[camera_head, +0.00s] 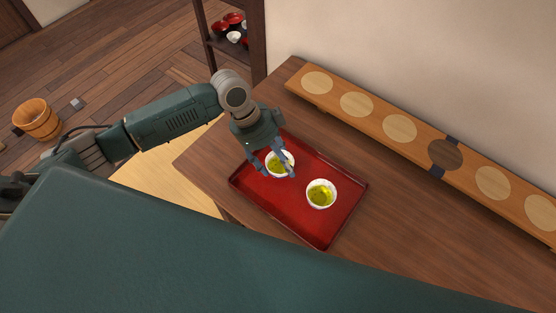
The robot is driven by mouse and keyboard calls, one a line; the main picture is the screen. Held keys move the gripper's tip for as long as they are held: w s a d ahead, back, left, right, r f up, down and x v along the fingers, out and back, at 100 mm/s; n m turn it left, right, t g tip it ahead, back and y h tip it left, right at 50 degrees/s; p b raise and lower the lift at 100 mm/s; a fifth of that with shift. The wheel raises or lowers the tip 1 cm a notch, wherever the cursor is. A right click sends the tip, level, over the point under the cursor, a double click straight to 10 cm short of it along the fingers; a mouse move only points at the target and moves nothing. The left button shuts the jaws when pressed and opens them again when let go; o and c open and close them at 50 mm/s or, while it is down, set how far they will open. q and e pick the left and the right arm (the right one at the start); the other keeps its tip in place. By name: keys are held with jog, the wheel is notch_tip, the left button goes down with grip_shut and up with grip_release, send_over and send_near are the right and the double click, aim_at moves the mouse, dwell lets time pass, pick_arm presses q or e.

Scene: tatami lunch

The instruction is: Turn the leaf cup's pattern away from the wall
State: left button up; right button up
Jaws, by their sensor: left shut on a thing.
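Two white cups with yellow-green tea stand on a red tray (315,232) on the wooden table. My left gripper (279,170) comes down over the left cup (279,164) and is shut on it, one finger on each side. That cup looks upright, at the tray's left part; I cannot tell whether it touches the tray. The other cup (321,194) stands upright and free to its right. No leaf pattern can be made out on either cup from above, so I cannot tell which is the leaf cup. My right gripper is not in view.
A raised wooden board (400,128) with several round pads, one dark, runs along the wall (430,60). A dark shelf (228,45) with red and white bowls stands behind the table. A wooden bucket (37,119) is on the floor. The table (390,215) right of the tray is clear.

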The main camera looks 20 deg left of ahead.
pick_arm(q)
jog(key=shift+f, duration=0.2)
jog(key=o, duration=1.3)
jog(key=shift+o, duration=0.2)
jog(key=shift+r+p, duration=2.55)
jog(key=shift+p, duration=0.05)
jog(key=shift+f, duration=0.1)
